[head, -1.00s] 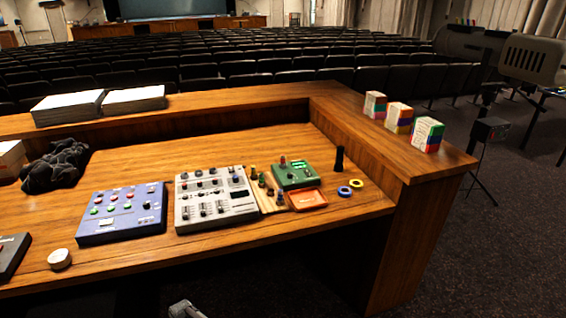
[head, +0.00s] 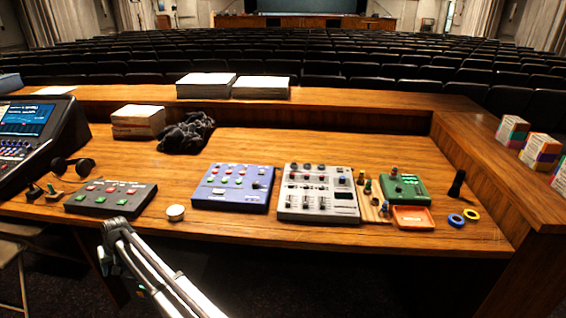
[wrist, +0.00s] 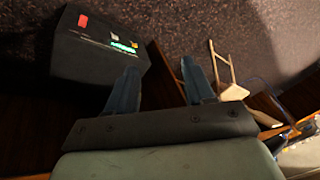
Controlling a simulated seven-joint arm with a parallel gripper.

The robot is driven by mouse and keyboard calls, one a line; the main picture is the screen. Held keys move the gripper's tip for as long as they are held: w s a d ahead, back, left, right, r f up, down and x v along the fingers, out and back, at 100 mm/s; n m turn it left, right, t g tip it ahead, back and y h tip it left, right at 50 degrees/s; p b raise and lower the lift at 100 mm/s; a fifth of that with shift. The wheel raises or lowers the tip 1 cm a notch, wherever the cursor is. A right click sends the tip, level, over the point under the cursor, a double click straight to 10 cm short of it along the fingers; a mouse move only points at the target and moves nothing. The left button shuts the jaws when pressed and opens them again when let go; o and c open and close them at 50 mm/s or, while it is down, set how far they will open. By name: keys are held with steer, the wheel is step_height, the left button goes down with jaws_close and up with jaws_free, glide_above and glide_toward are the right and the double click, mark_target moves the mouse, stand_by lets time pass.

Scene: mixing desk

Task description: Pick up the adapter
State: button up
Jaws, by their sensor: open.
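My gripper (wrist: 160,88) is open and empty in the wrist view, its two blue-grey fingers apart over the dark carpet. In the head view only a pale arm link of mine shows, in front of the desk's front edge. I cannot tell for certain which thing is the adapter. Several small plug-like pieces stand on a wooden strip (head: 371,211) between the grey mixer and the green box. A black upright piece (head: 457,184) stands right of the green box. Two small dark pieces stand at the far left. My gripper is apart from all of these.
The wooden desk (head: 300,236) holds a black pedal box (head: 110,198), blue box (head: 233,188), grey mixer (head: 318,193), green box (head: 404,189), orange tray (head: 413,218) and tape rolls. A console (head: 38,135) stands left. The wrist view shows a black case (wrist: 97,50) and wooden chair (wrist: 226,75).

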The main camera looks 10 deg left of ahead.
steer(key=w+r+t+h, duration=0.1)
steer(key=w+r+t, duration=0.1)
steer(key=w+r, duration=1.2)
steer(key=w+d+r+m, duration=0.2)
steer(key=w+d+m, duration=0.2)
steer(key=w+d, duration=0.4)
steer(key=w+d+r+m+h, duration=0.1)
steer(key=w+d+m, duration=0.3)
steer(key=w+d, duration=0.4)
steer(key=w+d+r+m, duration=0.3)
steer(key=w+d, duration=0.5)
steer(key=d, duration=0.7)
steer(key=shift+r+m, duration=0.2)
steer(key=shift+m, duration=0.7)
steer(key=w+d+r+m, duration=0.2)
steer(key=w+d+m, duration=0.3)
steer(key=d, duration=0.9)
steer(key=m+g+h, duration=0.1)
steer(key=m, duration=1.5)
glide_toward(395, 168)
steer(key=f, duration=0.3)
steer(key=w+f, duration=0.1)
steer(key=f, duration=0.3)
steer(key=w+f, duration=0.1)
steer(key=f, duration=0.2)
steer(key=shift+a+f, duration=0.25)
steer(key=shift+a, duration=0.1)
jaws_close()
